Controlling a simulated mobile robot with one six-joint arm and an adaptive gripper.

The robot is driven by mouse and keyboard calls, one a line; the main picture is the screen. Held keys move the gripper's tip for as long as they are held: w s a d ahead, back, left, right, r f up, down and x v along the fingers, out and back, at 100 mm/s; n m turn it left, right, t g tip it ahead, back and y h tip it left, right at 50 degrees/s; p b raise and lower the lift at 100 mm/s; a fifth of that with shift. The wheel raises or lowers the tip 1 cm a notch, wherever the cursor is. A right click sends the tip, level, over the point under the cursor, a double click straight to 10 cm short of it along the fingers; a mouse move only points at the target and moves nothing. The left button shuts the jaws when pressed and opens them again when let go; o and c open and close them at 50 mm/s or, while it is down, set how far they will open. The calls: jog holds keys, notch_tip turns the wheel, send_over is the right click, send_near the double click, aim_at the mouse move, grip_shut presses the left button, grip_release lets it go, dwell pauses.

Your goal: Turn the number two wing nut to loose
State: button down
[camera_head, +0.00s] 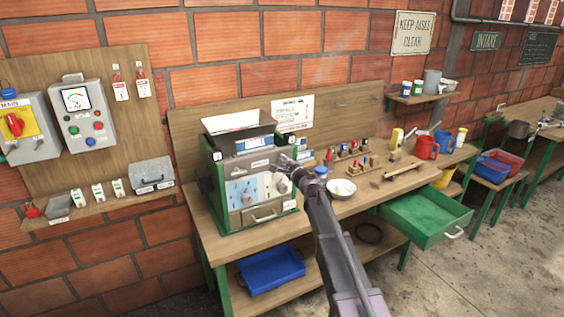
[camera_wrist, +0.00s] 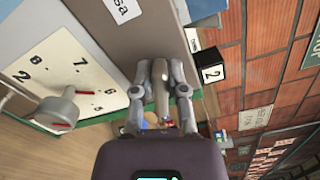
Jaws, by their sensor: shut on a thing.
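The pulper (camera_head: 235,165) is a green and grey machine on the bench, with a hopper on top. In the wrist view, a black block marked 2 (camera_wrist: 209,74) sits just right of my gripper (camera_wrist: 163,92). The two fingers are closed on the grey number two wing nut (camera_wrist: 160,80), which stands lengthwise between them. In the head view, my gripper (camera_head: 284,166) is at the upper right of the pulper's front; the wing nut is too small and covered to make out there.
A numbered dial with a grey knob (camera_wrist: 57,110) is close left of my gripper. A white bowl (camera_head: 342,188) and small tools lie on the bench to the right. A green drawer (camera_head: 425,212) stands open. A blue tray (camera_head: 270,270) is on the lower shelf.

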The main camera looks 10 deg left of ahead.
jog(key=shift+s+f+n, duration=0.1)
jog(key=shift+f+n, duration=0.1)
jog(key=shift+n, duration=0.85)
jog(key=shift+f+n, duration=0.15)
jog(key=shift+n, duration=0.9)
jog(key=c, duration=0.7)
grip_release()
jog(key=shift+o, duration=0.2)
jog(key=v, duration=1.2)
